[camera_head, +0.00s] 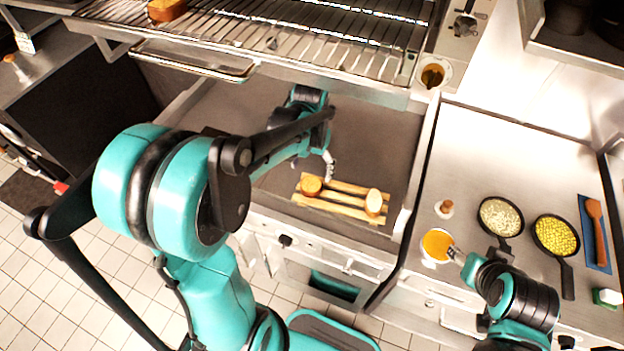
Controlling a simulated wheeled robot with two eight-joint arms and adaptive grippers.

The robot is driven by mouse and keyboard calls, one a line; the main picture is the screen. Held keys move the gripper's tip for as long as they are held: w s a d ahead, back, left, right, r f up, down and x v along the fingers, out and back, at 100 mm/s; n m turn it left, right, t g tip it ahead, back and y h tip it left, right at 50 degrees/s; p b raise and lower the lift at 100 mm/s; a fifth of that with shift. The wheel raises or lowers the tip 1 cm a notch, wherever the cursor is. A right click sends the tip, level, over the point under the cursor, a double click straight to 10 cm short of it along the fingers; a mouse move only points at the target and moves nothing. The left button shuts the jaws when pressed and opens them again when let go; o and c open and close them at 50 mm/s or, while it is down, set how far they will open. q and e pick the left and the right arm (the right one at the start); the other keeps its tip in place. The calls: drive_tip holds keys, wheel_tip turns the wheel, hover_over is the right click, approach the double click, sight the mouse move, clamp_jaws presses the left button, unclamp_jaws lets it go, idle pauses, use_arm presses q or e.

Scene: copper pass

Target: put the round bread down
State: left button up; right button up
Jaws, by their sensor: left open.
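A golden-brown round bread (311,187) sits on the left part of a slatted wooden rack (345,211) on the dark counter. A second, paler rounded piece (373,203) stands at the rack's right end. My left gripper (329,167) is open, just above and to the right of the round bread, apart from the paler piece. Whether a finger touches the bread is too small to tell. My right gripper (456,254) is at the right edge of a bowl of orange contents (437,245); its fingers are too small to read.
A grill rack (300,35) with a brown loaf (166,9) spans the back. Two pans, one pale-filled (501,217) and one yellow-filled (555,236), stand on the right steel counter. The dark counter around the wooden rack is clear.

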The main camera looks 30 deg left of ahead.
use_arm(q)
drive_tip(key=s+d+r+t, duration=0.6)
drive_tip(key=s+r+t, duration=0.1)
drive_tip(key=s, duration=0.4)
drive_tip(key=shift+s+d, duration=0.2)
drive_tip(key=shift+s, duration=0.15)
